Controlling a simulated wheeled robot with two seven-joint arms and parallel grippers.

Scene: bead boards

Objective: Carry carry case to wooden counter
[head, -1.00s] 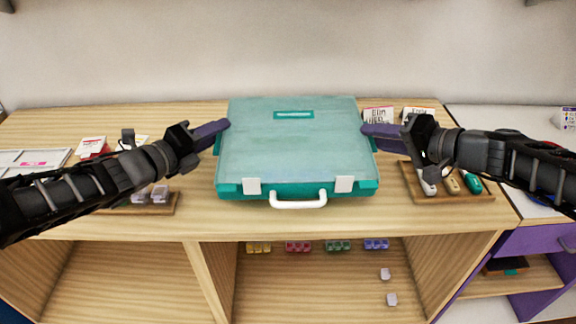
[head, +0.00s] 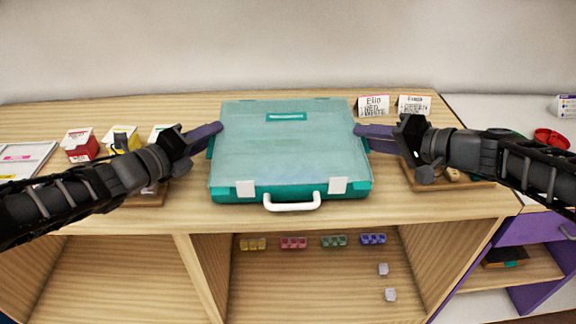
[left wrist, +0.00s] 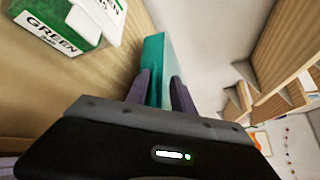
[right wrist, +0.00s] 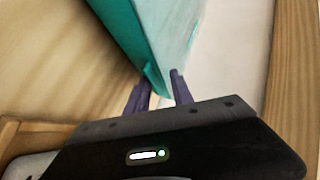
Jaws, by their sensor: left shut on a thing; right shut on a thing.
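The carry case (head: 285,150) is a flat teal box with a pale translucent lid, two white latches and a white front handle. It lies level over the wooden counter (head: 400,215); I cannot tell whether it touches the top. My left gripper (head: 214,135) is shut on its left side, and the case's teal edge (left wrist: 157,65) shows between the fingers in the left wrist view. My right gripper (head: 360,135) is shut on its right side; in the right wrist view the case (right wrist: 145,45) runs down to the fingertips. The case's side edges are partly hidden by the fingers.
Name cards (head: 373,106) stand behind the case at right. Small boxes, one red and white (head: 80,145), stand at left. A wooden tray (head: 480,181) lies under my right arm. Colored bead boxes (head: 293,243) and two pale cubes sit on the shelf below. A purple-fronted unit (head: 530,230) is at right.

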